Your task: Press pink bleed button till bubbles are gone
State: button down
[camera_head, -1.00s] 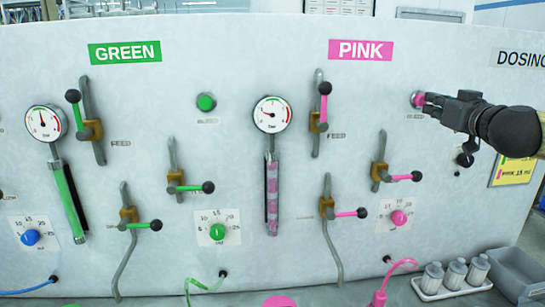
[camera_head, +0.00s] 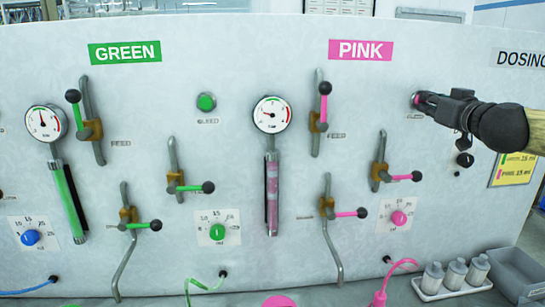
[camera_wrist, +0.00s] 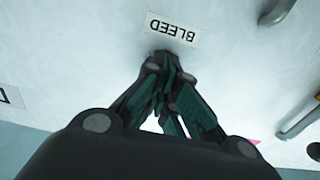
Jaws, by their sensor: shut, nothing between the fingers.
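The pink bleed button (camera_head: 416,98) sits on the panel's upper right in the head view, mostly hidden behind my gripper. My gripper (camera_head: 424,101) is shut and empty, its fingertips against the button. In the wrist view my gripper (camera_wrist: 164,64) has its fingertips at the panel just by the BLEED label (camera_wrist: 172,29), and the button is hidden there. The pink sight tube (camera_head: 272,195) hangs under the pink gauge (camera_head: 271,114). Its pink fill shows pale patches, mostly in the upper half; they are too small to tell exactly.
The PINK sign (camera_head: 360,50) marks the panel's right half. Pink-handled valves, such as the feed valve (camera_head: 320,115), stand left of my gripper, and the pink dial (camera_head: 398,218) is below. A tray of bottles (camera_head: 452,288) and a grey bin (camera_head: 515,272) stand at lower right.

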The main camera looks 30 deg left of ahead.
jog(key=shift+s+d, duration=0.1)
jog(key=shift+v, duration=0.8)
jog(key=shift+x, duration=0.85)
dwell(0.4)
jog(key=shift+b+v, duration=0.35)
jog(key=shift+v, duration=0.5)
jog(key=shift+x, duration=0.95)
jog(key=shift+s+d, duration=0.1)
jog(key=shift+b+v, duration=0.3)
jog(key=shift+v, duration=0.5)
